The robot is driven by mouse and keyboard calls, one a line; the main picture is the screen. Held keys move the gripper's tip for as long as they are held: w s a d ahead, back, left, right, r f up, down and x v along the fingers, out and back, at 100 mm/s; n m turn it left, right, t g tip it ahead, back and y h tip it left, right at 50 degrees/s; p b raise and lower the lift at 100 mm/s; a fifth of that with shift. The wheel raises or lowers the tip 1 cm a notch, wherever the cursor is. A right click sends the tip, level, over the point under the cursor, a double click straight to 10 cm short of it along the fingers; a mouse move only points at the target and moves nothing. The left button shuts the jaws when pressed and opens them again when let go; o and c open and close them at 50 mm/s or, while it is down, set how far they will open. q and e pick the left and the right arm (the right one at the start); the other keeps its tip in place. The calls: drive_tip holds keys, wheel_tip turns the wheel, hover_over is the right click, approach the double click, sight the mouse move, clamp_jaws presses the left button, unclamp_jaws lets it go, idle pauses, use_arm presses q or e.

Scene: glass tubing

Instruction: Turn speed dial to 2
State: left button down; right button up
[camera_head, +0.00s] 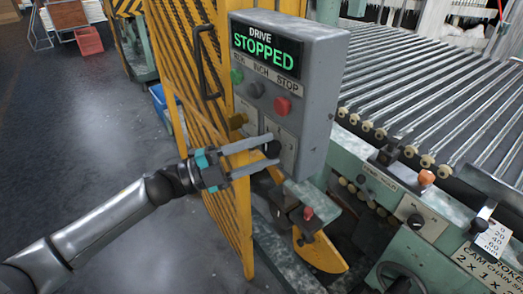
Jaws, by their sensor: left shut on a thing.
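The grey control box (318,97) stands upright in the middle of the head view, with a lit green "STOPPED" display (265,46). On its lower front is a pale plate (289,150) with a black dial knob (272,149). My left gripper (268,157) comes in from the left and is shut on this knob, with a finger on each side of it. The markings on the plate are too small and too covered to read, so I cannot tell the dial's setting. My right gripper is not in view.
Above the knob are green (236,75), dark (255,90) and red (281,106) buttons. A yellow mesh guard (185,70) stands just left of the box. Metal rollers (430,90) and a green machine panel with another black knob (416,221) lie to the right. Open floor lies left.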

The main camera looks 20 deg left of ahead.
use_arm(q)
drive_tip(key=shift+c, duration=1.9)
unclamp_jaws()
drive_tip(key=v, duration=1.5)
drive_tip(key=shift+a, duration=0.15)
drive_tip(key=shift+f, duration=0.1)
